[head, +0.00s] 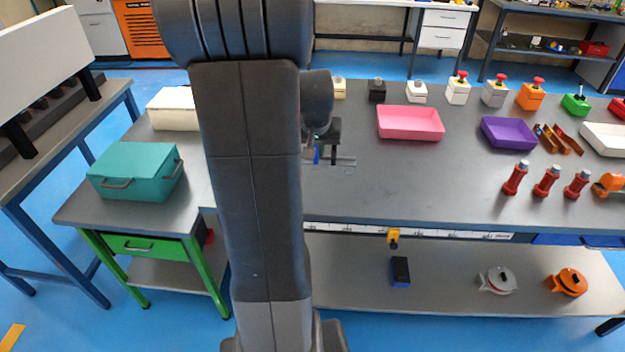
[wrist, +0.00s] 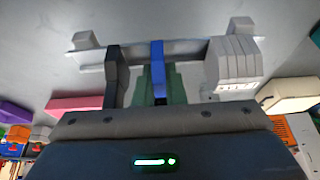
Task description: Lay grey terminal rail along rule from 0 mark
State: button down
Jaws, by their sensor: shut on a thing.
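The grey terminal rail (wrist: 190,47) lies across the top of the wrist view, with a raised block near each end. My gripper (wrist: 158,82) is shut on it. A dark part, a blue strip and a ribbed pale grey block also show at the jaws; I cannot tell which of them belong to the rail. In the head view my gripper (head: 322,157) is over the grey bench, left of the pink tray, and the rail (head: 343,161) shows only as a thin piece beside it. The white rule (head: 450,233) runs along the bench's front edge; my arm hides its left part.
A pink tray (head: 410,123) and a purple tray (head: 508,132) stand on the bench. Switch boxes line the back. A teal case (head: 136,172) is at the left. The bench between gripper and rule looks clear.

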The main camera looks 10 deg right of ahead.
notch_tip(320, 180, down, 9)
jog(key=shift+s+f, duration=0.1)
jog(key=shift+s, duration=0.05)
dwell(0.4)
jog(key=c, duration=1.9)
grip_release()
jog(key=shift+f, duration=0.2)
jog(key=shift+c, duration=0.2)
jog(key=o, duration=0.4)
jog(key=shift+r, duration=0.1)
jog(key=shift+o, duration=0.2)
jog(key=shift+r, duration=0.25)
jog(key=v, duration=1.2)
jog(key=shift+f, duration=0.1)
